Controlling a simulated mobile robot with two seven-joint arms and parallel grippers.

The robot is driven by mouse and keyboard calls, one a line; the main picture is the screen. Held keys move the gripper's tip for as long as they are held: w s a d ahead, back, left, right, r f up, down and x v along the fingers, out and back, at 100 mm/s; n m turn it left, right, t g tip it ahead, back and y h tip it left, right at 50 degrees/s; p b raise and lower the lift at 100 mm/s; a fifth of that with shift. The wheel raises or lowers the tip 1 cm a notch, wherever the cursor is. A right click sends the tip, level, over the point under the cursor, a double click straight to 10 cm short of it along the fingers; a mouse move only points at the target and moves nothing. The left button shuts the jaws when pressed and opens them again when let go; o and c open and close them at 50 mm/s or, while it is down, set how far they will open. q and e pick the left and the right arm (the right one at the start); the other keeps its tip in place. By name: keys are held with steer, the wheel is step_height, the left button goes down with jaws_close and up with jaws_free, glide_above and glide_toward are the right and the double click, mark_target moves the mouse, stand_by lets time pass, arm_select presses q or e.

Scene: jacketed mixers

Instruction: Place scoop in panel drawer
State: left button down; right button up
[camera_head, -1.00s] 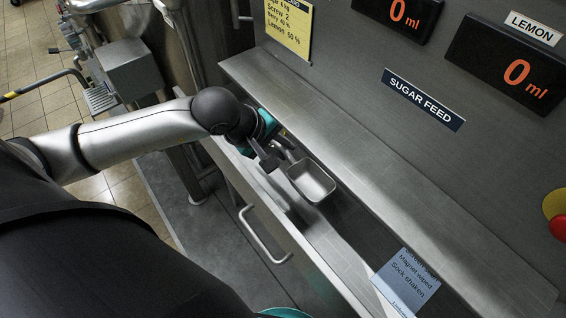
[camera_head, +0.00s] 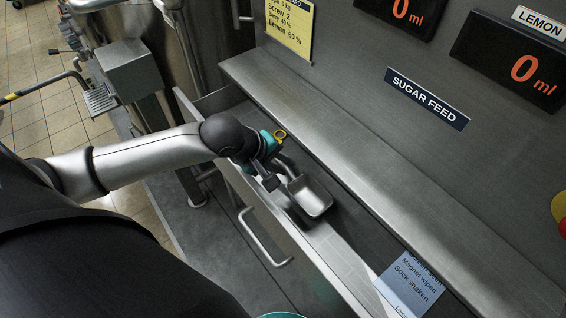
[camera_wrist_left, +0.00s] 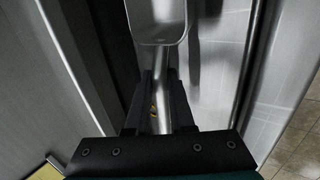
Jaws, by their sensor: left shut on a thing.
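The metal scoop (camera_head: 312,197) has a rectangular bowl and a rod handle. My left gripper (camera_head: 279,170) is shut on its handle, with the bowl pointing toward the lower right. In the left wrist view the handle runs between the fingers (camera_wrist_left: 160,112), and the scoop bowl (camera_wrist_left: 158,20) is at the top. The panel drawer (camera_head: 345,262) is pulled open below the panel ledge. The scoop is over the open drawer; I cannot tell whether it touches the drawer floor. My right gripper is not in view.
The metal ledge (camera_head: 385,175) runs along the panel above the drawer. A blue-white note (camera_head: 409,283) is at the drawer's right part. The drawer handle (camera_head: 262,238) faces outward. A yellow note (camera_head: 288,27) and the SUGAR FEED label (camera_head: 427,98) are on the panel.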

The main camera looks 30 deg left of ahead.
arm_select(q)
steer(key=shift+f+b, duration=0.35)
steer(key=shift+f, duration=0.05)
steer(key=c, duration=0.8)
jaws_free()
steer(key=shift+r, duration=0.1)
steer(key=shift+r+p, duration=0.5)
steer(key=shift+p, duration=0.2)
steer(key=shift+p+v, duration=1.55)
steer(key=shift+v, duration=4.5)
steer(key=shift+w, duration=0.1)
